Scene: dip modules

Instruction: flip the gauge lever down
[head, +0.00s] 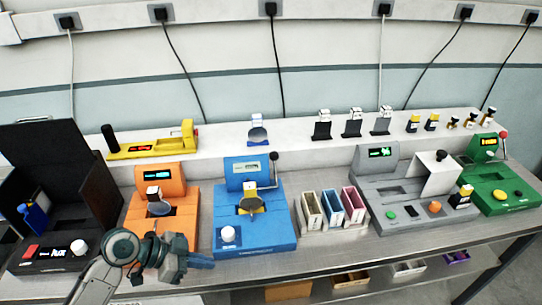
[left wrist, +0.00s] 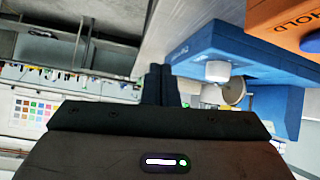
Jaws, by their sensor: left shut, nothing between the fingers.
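A blue module (head: 277,228) with a small display stands on the bench. Its lever (head: 274,157), with a black ball knob, stands upright at the back right corner. No label shows which module is the gauge. My left gripper (head: 208,262) is shut and empty, low in front of the blue module's front left corner, apart from the lever. My right gripper is out of view.
An orange module (head: 178,228) stands left of the blue one, with an open black box (head: 50,258) beyond it. Small bins (head: 312,213), a grey module (head: 408,222) and a green module (head: 505,196) are to the right. A yellow device (head: 150,148) lies on the rear shelf.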

